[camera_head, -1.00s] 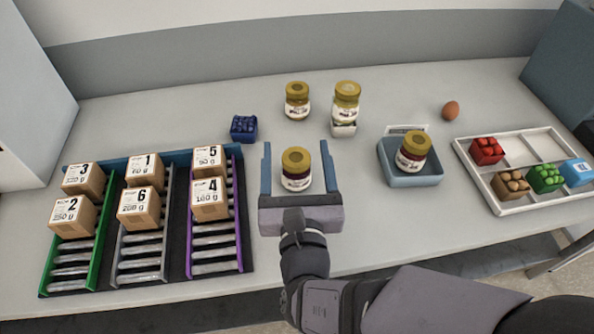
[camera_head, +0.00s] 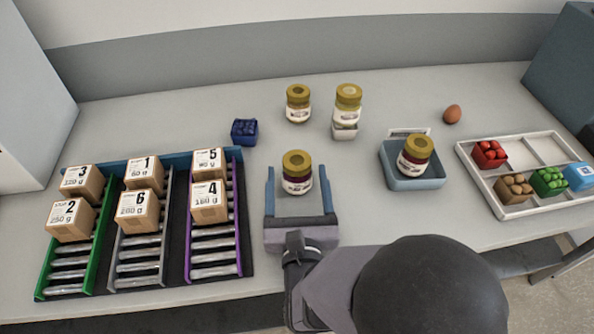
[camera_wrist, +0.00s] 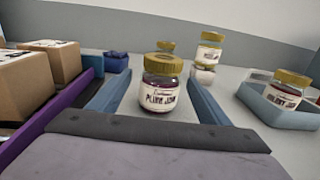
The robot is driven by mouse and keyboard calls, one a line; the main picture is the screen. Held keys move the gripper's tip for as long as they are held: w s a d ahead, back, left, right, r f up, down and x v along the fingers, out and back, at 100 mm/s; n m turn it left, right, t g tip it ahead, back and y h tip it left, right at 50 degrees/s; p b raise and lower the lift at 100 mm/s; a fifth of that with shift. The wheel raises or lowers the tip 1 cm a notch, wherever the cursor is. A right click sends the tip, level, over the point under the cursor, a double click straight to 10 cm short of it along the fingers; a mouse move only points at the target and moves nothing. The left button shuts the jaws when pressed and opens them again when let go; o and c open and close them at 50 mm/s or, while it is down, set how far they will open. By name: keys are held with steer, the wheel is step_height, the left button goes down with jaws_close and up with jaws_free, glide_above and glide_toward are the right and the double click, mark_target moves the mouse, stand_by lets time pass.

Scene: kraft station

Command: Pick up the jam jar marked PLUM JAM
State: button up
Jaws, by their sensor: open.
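The jar marked PLUM JAM (camera_wrist: 161,86) has a gold lid, dark purple contents and a white label that reads in the wrist view. In the head view the same jar (camera_head: 297,174) stands upright on the grey table. My gripper (camera_head: 297,172) is open, with its two blue fingers low at the table and pointing away from me. The jar stands near the fingertips, between the lines of the two fingers, with clear gaps at both sides. In the wrist view the fingers (camera_wrist: 158,92) flank the jar without touching it.
Another jar (camera_head: 298,104) stands behind, and one (camera_head: 347,103) rests on a small white stand. A blue-grey tray (camera_head: 412,182) at right holds a further jar (camera_head: 415,155). Boxes sit on a roller rack (camera_head: 218,228) at left. A blue punnet (camera_head: 244,131) stands behind left.

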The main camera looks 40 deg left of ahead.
mark_target(296, 156)
steer(key=shift+p+x, duration=0.6)
steer(key=shift+x, duration=2.55)
steer(key=shift+d, duration=0.1)
steer(key=c, duration=1.4)
steer(key=shift+r, duration=0.15)
step_height(296, 156, up, 18)
